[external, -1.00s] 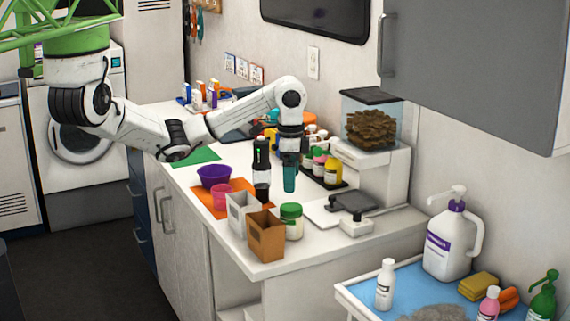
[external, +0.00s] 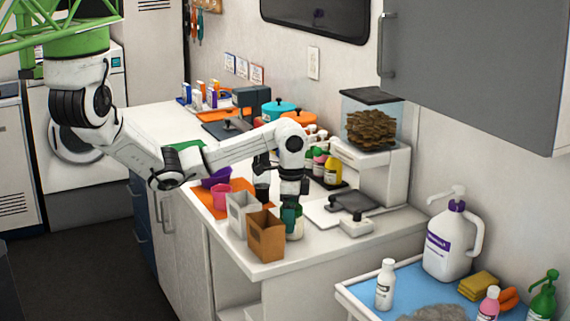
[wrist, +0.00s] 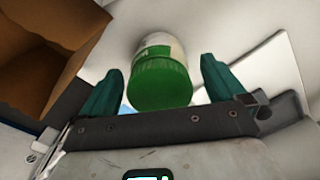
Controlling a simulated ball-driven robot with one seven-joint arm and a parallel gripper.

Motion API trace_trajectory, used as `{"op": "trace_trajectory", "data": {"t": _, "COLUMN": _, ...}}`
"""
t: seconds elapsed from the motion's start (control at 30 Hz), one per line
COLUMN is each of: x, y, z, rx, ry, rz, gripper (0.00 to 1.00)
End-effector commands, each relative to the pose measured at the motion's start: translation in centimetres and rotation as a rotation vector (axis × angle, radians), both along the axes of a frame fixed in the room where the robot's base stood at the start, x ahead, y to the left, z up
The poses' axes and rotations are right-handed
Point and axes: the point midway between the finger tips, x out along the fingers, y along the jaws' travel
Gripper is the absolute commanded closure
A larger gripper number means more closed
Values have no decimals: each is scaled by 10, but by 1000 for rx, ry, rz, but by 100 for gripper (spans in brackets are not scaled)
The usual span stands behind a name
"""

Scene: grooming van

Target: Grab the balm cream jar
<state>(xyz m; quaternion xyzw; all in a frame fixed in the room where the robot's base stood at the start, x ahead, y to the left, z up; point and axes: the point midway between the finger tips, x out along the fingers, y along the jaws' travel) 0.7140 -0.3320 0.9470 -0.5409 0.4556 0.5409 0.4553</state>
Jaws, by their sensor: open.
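The balm cream jar (wrist: 160,80) is white with a green lid and a green label. In the wrist view it sits between the two teal fingers of my gripper (wrist: 158,88), with a visible gap to each finger. In the external view the jar (external: 297,230) stands on the white counter, and my gripper (external: 290,216) is lowered over it and hides most of its lid. My gripper is open, and its fingers do not appear to touch the jar.
A brown box (external: 266,236) stands close to the left of the jar, also large in the wrist view (wrist: 45,50). A white box (external: 240,213) is behind it. A scale (external: 355,224) lies to the right. Pink and purple bowls (external: 221,194) sit on an orange mat.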

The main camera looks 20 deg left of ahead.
Motion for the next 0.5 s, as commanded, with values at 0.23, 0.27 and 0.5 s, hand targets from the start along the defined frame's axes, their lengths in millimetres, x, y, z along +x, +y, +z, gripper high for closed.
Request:
{"op": "trace_trajectory", "data": {"t": 0.23, "x": 0, "y": 0, "z": -1, "rx": 0, "ry": 0, "rz": 0, "gripper": 7}}
{"op": "trace_trajectory", "data": {"t": 0.27, "x": 0, "y": 0, "z": -1, "rx": 0, "ry": 0, "rz": 0, "gripper": 10}}
{"op": "trace_trajectory", "data": {"t": 0.5, "x": 0, "y": 0, "z": -1, "rx": 0, "ry": 0, "rz": 0, "gripper": 33}}
